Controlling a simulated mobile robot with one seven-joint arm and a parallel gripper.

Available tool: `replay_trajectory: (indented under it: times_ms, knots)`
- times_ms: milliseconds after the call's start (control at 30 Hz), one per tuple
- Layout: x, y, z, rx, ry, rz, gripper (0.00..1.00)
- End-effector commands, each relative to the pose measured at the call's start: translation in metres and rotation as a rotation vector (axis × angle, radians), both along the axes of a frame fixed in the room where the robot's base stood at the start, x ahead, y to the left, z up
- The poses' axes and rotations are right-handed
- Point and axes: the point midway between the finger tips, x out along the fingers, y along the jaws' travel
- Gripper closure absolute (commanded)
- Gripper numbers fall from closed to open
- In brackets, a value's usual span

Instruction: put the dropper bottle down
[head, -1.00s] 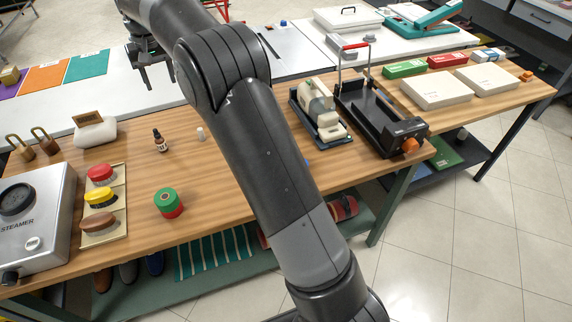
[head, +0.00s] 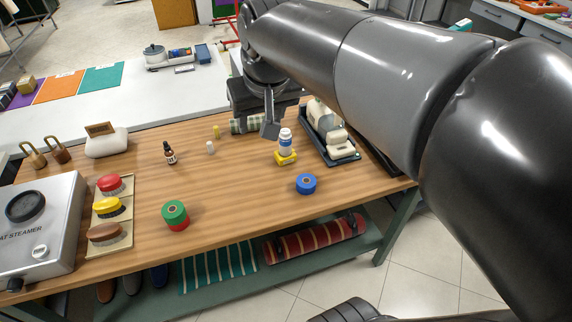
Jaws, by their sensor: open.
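The dropper bottle (head: 170,154), small and brown with a dark cap and a pale label, stands upright on the wooden table in the left half of the head view. My gripper (head: 257,122) is open, to the right of the bottle and well apart from it. It hangs over the back of the table, in front of a green checked roll that it partly hides. I see nothing held between its fingers, though the far finger is partly hidden.
A small white bottle (head: 210,147) stands just right of the dropper bottle. A white-and-blue bottle (head: 285,141) stands by a yellow base. Brushes and a steamer (head: 38,222) fill the left. The table middle is clear.

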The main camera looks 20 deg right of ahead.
Motion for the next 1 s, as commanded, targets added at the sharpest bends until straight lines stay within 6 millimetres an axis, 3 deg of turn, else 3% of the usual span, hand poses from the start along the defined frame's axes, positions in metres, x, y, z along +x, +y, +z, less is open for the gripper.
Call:
replay_trajectory:
  times_ms: [33, 200, 400, 567, 1000]
  knots:
    - [-0.02, -0.005, -0.006, -0.001, -0.016, -0.007, 0.5]
    - [-0.074, -0.018, -0.034, -0.005, -0.062, -0.026, 0.5]
    - [-0.111, -0.025, -0.061, -0.01, -0.096, -0.041, 0.5]
    - [-0.12, -0.027, -0.069, -0.013, -0.104, -0.044, 0.5]
    - [-0.12, -0.027, -0.069, -0.013, -0.104, -0.044, 0.5]
